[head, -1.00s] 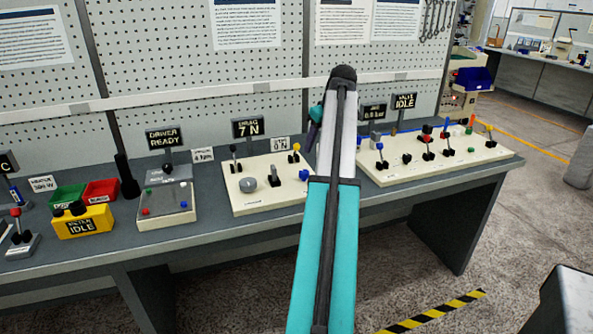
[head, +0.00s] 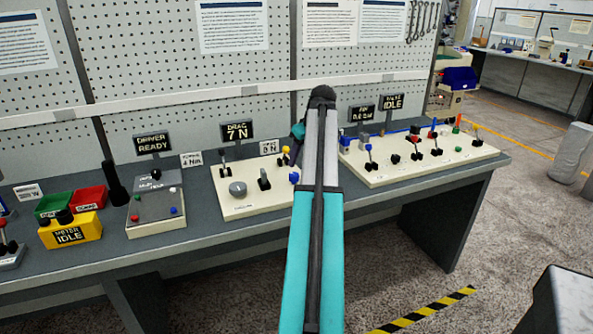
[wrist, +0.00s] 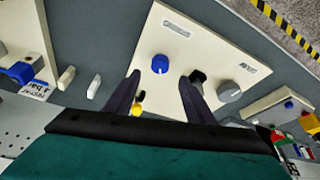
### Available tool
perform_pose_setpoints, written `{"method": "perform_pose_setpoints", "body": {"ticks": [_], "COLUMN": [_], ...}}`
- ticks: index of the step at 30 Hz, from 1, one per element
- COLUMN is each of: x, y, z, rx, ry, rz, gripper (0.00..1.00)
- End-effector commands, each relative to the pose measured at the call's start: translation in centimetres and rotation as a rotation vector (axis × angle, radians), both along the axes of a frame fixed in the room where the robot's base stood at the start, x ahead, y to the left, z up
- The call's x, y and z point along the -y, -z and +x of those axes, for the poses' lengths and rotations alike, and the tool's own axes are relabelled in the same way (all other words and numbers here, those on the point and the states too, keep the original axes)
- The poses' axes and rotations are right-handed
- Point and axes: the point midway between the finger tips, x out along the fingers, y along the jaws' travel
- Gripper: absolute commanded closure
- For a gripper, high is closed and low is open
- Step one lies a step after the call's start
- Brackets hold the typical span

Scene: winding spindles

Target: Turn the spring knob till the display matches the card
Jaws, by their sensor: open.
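The cream drag panel (head: 263,205) stands on the bench, with a grey knob (head: 237,188), a blue knob (head: 294,177) and levers. I cannot tell from the lettering which is the spring knob. Its display (head: 237,132) reads DRAG 7 N; the card (head: 268,147) beside it seems to read 8 N. In the wrist view my gripper (wrist: 160,77) is open and empty above the panel. The blue knob (wrist: 160,63) shows between and just past the fingertips, apparently untouched. The grey knob (wrist: 228,92) is outside the right finger.
A black lever (wrist: 197,78) stands close by the right finger, and a yellow-topped one (wrist: 137,108) by the left. The driver box (head: 156,212) and yellow meter (head: 70,232) are to the left. Another lever panel (head: 418,160) is to the right.

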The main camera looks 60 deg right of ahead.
Motion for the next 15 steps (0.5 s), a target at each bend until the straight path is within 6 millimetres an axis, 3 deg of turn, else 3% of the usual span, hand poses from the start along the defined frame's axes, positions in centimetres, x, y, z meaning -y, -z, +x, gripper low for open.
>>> {"method": "perform_pose_setpoints", "body": {"ticks": [15], "x": [0.8], "y": [6.0], "z": [2.4], "rx": [-0.001], "ry": [-0.002], "rz": [0.000], "gripper": [0.51]}}
